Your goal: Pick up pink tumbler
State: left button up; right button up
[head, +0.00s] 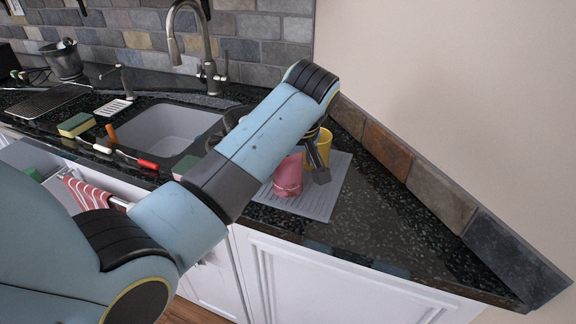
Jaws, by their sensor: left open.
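The pink tumbler (288,178) stands on a grey drying mat (316,202) on the dark counter, right of the sink. My left arm reaches across the view from the lower left and hides part of the mat and the area behind it. My left gripper (317,160) hangs below the end of that arm, just right of the tumbler. It is open, with one finger showing clearly and the rest partly hidden by the arm. I cannot tell whether it touches the tumbler. My right gripper is not in view.
A yellow cup (323,145) stands close behind the gripper. A sink (165,128) with a tall faucet (190,38) lies to the left, with a sponge (75,124) and brushes near it. A stone backsplash (440,190) borders the counter's right side. The front right counter is clear.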

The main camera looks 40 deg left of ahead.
pick_arm(q)
jog(key=c, duration=1.3)
jog(key=shift+c, duration=1.2)
jog(key=shift+r, duration=0.15)
